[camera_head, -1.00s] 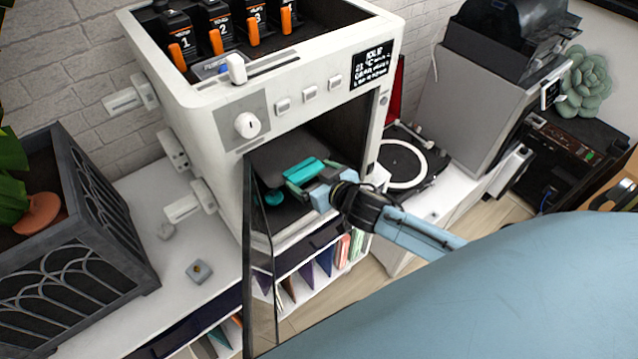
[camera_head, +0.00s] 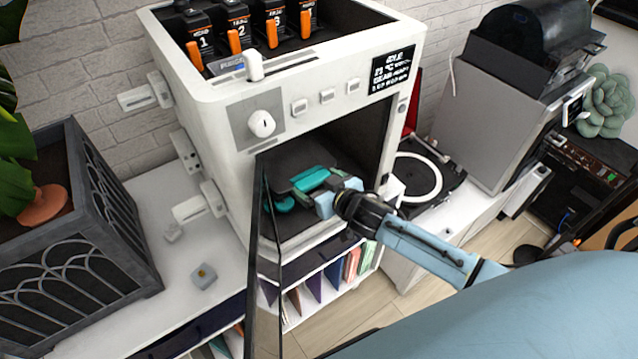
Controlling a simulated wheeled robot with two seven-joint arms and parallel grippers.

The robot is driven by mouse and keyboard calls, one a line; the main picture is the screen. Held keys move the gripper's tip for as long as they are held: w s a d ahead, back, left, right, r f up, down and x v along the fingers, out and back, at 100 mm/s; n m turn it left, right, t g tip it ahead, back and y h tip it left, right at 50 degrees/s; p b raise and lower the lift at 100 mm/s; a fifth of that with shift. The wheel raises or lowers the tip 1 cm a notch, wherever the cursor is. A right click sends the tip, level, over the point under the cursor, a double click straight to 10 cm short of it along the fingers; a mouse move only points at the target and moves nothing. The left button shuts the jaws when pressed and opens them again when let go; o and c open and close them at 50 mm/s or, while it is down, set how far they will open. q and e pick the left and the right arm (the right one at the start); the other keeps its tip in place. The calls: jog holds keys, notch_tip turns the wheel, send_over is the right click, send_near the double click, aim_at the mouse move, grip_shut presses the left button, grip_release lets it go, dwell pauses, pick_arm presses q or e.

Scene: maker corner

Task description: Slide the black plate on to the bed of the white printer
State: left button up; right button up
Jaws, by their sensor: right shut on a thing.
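The white printer (camera_head: 228,160) stands on the white counter with its front chamber open and its dark glass door (camera_head: 262,280) swung outward. The black plate (camera_head: 297,155) shows as a dark grey sheet inside the opening. My right gripper (camera_head: 309,188) is at the mouth of the chamber, shut on the plate at its front edge, beside a teal piece (camera_head: 310,178). A second teal patch (camera_head: 285,204) shows just below. The printer bed is mostly hidden in shadow and behind the plate and gripper, so I cannot tell whether the plate touches it. My left gripper is out of view.
A dark planter (camera_head: 75,245) stands at left, with a small grey block (camera_head: 204,276) on the counter near it. The open door borders the chamber's left side. A turntable (camera_head: 415,180) and a grey machine (camera_head: 490,110) stand at right. Shelves with folders lie below.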

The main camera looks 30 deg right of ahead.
jog(key=o, duration=0.7)
jog(key=shift+f, duration=0.15)
jog(key=shift+f+b, duration=0.35)
jog(key=shift+f, duration=0.1)
jog(key=shift+s, duration=0.1)
jog(key=shift+s+d+p, duration=0.15)
jog(key=shift+s+p, duration=0.3)
jog(key=shift+s, duration=0.75)
jog(key=shift+s+d+p, duration=0.2)
jog(key=shift+s+p, duration=0.25)
jog(key=shift+s, duration=0.7)
jog(key=shift+s+d+p, duration=0.15)
jog(key=shift+s+p, duration=0.3)
jog(key=shift+s, duration=0.75)
